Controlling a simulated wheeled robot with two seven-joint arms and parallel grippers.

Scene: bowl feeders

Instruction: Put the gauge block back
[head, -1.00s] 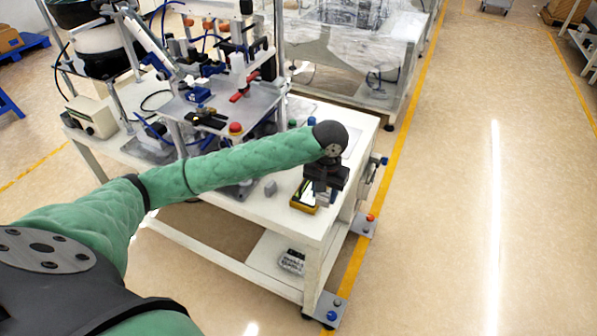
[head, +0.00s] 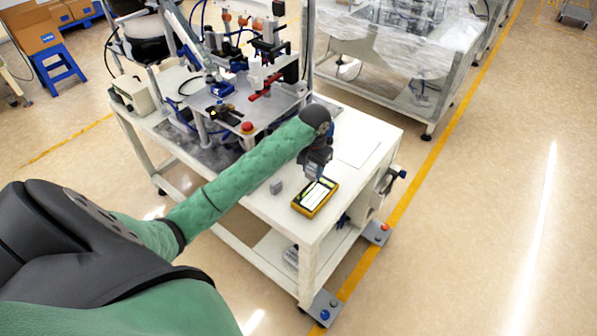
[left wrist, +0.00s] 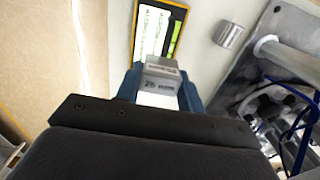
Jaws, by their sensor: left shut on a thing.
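My left gripper (head: 317,172) is shut on a silvery gauge block (left wrist: 160,78), seen between its two blue-grey fingers in the left wrist view. In the head view the gripper hangs over the white bench, near the far end of a yellow-rimmed black case (head: 315,198). The case also shows in the left wrist view (left wrist: 158,32), just beyond the held block, with white and greenish-yellow inside. I cannot tell the block's exact height above the bench. My right gripper is not in view.
A small grey metal piece (head: 276,187) stands on the bench (head: 345,205) left of the case. An assembly fixture with a red button (head: 248,127) stands further left. A pale sheet (head: 358,151) lies behind the gripper. The bench's front edge is close to the case.

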